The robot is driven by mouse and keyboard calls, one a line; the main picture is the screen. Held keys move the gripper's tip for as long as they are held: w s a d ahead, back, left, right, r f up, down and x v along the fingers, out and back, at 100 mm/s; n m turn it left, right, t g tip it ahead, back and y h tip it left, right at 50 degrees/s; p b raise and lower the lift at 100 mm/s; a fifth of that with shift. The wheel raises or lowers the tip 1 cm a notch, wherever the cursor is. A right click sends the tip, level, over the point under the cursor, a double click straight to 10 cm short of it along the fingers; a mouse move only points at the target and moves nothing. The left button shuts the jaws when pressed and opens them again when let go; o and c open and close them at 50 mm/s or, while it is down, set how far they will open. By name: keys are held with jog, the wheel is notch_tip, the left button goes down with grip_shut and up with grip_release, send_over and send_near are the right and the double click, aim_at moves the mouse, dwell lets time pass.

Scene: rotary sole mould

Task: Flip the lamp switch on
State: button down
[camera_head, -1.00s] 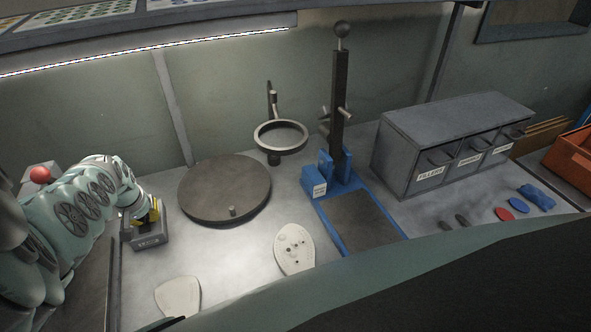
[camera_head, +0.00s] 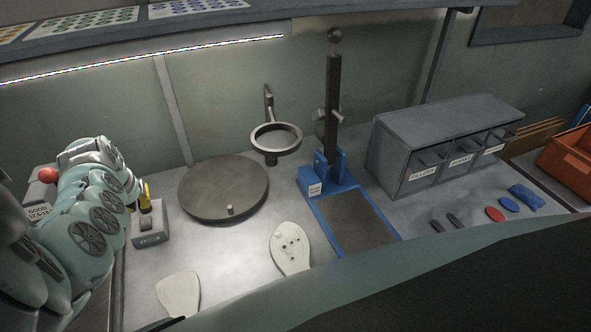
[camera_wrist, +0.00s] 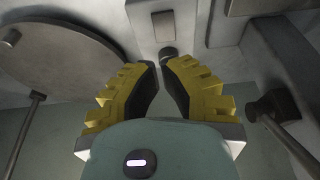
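The lamp switch (camera_head: 146,223) appears to be the small rocker on a grey box (camera_head: 150,236) at the left of the bench. In the wrist view, the rocker (camera_wrist: 163,24) shows on the box beyond my fingertips. Its on or off position cannot be told. My gripper (camera_head: 146,197), with yellow fingers, is just behind the box in the head view. Its fingertips (camera_wrist: 162,68) are apart with a narrow gap and nothing held between them.
A round turntable (camera_head: 222,190) is right of the switch box. A red ball (camera_head: 48,175) is near my arm.

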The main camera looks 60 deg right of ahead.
jog(key=s+a+r+b, duration=0.1)
jog(key=s+r, duration=0.2)
jog(key=r, duration=0.2)
jog(key=shift+a+r, duration=0.3)
jog(key=shift+a, duration=0.05)
dwell(0.3)
dwell(0.3)
jog(key=shift+s, duration=0.15)
